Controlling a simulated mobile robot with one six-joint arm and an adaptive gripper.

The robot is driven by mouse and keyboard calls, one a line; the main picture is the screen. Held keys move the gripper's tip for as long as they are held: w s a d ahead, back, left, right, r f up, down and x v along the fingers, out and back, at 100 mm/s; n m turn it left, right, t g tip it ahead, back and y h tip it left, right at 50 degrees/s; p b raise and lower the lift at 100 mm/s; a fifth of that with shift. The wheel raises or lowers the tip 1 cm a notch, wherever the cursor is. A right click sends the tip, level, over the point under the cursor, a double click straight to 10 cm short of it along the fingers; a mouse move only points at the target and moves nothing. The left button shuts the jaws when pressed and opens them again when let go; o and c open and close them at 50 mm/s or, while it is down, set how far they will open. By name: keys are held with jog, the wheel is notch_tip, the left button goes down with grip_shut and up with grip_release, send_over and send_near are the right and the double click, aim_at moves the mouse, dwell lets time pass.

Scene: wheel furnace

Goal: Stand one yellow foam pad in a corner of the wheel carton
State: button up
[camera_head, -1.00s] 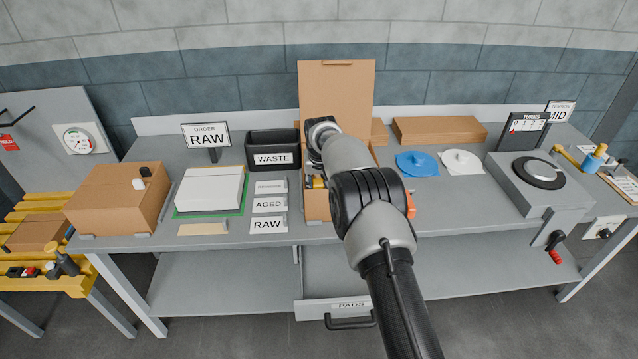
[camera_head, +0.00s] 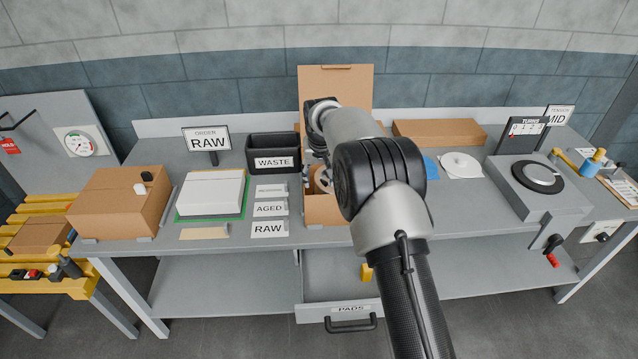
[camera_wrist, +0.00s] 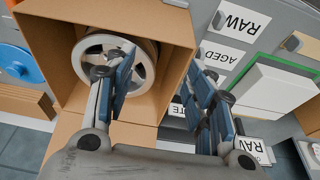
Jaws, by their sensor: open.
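The open wheel carton (camera_head: 322,212) stands mid-bench with its tall flap (camera_head: 336,88) up at the back. In the wrist view, a grey spoked wheel (camera_wrist: 147,72) lies inside the carton (camera_wrist: 175,45). My gripper (camera_wrist: 160,64) is open and empty. One finger overlaps the wheel and carton opening; the other shows over the carton's side and the bench labels. A yellow foam pad (camera_head: 367,273) shows in the open drawer marked PADS (camera_head: 350,309), partly covered by my arm. No yellow shows in the wrist view; parts of the carton's inside are hidden.
A black WASTE bin (camera_head: 273,147) and label plates (camera_head: 269,209) stand left of the carton. A white stack (camera_head: 211,190) and closed carton (camera_head: 118,200) are farther left. A white disc (camera_head: 461,165) and turntable device (camera_head: 535,190) are to the right.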

jog(key=s+d+r, duration=0.2)
jog(key=s+r, duration=0.3)
jog(key=r, duration=0.3)
jog(key=s+d+r, duration=0.1)
jog(key=s+r, duration=0.4)
jog(key=r, duration=0.3)
jog(key=s+d+r, duration=0.1)
jog(key=s+r, duration=0.2)
jog(key=s, duration=0.3)
jog(key=s+d+r, duration=0.2)
jog(key=s+r, duration=0.2)
jog(key=s, duration=0.3)
jog(key=s+d+f, duration=0.1)
jog(key=s+f, duration=0.1)
jog(key=s, duration=1.1)
jog(key=s+d+f+t, duration=0.1)
jog(key=s+f, duration=0.2)
jog(key=s, duration=1)
jog(key=shift+d, duration=0.2)
